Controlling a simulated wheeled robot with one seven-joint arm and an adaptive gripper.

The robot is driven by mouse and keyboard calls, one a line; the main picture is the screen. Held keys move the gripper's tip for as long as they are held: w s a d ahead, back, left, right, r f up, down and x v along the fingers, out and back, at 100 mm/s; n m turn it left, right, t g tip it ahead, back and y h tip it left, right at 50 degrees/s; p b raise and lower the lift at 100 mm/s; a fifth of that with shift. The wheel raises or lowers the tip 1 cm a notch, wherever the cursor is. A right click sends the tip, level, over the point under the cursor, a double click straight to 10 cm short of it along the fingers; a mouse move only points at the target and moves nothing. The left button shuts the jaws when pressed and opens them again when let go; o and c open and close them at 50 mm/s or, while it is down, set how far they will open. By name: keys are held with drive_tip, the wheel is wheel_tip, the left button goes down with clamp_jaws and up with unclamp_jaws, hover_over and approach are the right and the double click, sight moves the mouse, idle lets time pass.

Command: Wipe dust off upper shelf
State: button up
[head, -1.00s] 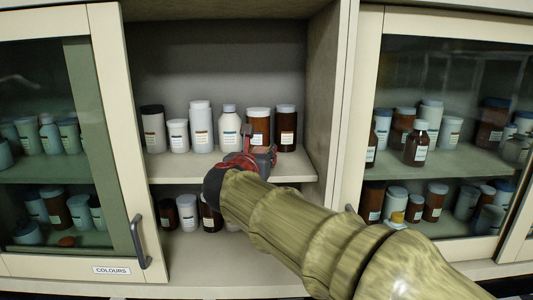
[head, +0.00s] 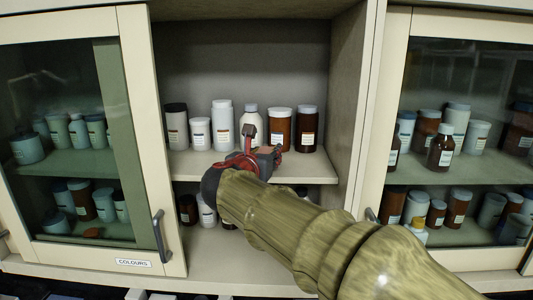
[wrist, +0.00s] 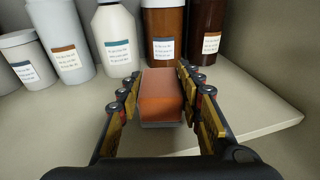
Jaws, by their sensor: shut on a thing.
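My gripper (wrist: 158,105) is shut on an orange-brown block (wrist: 161,92) with a grey underside, likely a sponge. In the head view my gripper (head: 262,152) is at the front of the upper shelf (head: 310,170), in front of the bottles. The block hangs over or rests on the shelf near its front edge; I cannot tell which. Its far end is close to a brown bottle (wrist: 165,30) with a white label. No dust can be made out on the pale shelf surface (wrist: 245,110).
A row of bottles stands along the shelf's back, including a tall white one (head: 222,125) and a dark brown one (head: 306,128). The right cabinet wall (head: 345,110) bounds the shelf. The left glass door (head: 60,140) stands beside the opening. Shelf room is free at the front right.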

drive_tip(key=shift+r+p, duration=2.25)
drive_tip(key=shift+r, duration=0.75)
drive_tip(key=shift+r+p, duration=1.3)
drive_tip(key=shift+r, duration=0.2)
drive_tip(key=shift+f, duration=0.1)
